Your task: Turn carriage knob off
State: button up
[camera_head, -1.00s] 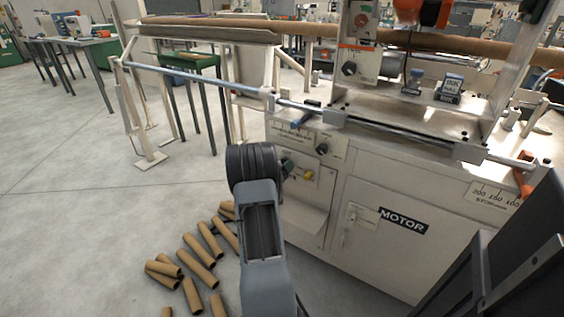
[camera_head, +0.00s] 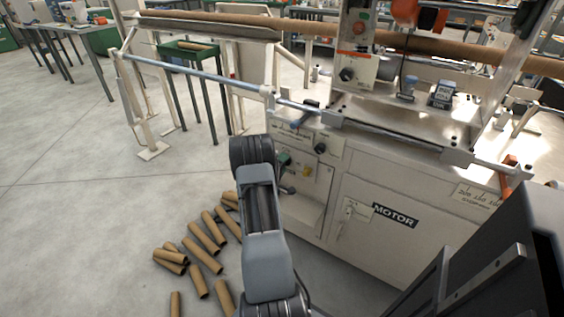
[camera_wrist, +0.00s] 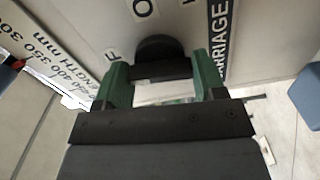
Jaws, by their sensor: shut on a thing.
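The black carriage knob (camera_wrist: 158,47) shows in the wrist view on the pale machine panel, beside a dark label (camera_wrist: 219,38) that reads "...ARRIAGE". My gripper (camera_wrist: 165,75) has green fingers, one on each side of the knob, and it is shut on the knob. Large letters, an "O" and an "F", are printed around the knob and partly cut off. I cannot tell which letter the knob points to. In the head view my arm reaches to the front left of the machine, and the carriage knob cannot be made out there.
A long rod (camera_head: 190,76) runs above the panel. Several cardboard tubes (camera_head: 207,232) lie on the floor at lower left.

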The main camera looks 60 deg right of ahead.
jog(key=shift+n+p, duration=0.3)
jog(key=shift+n, duration=0.6)
jog(key=o, duration=0.9)
jog(key=shift+a+p, duration=1.05)
jog(key=shift+a, duration=5.9)
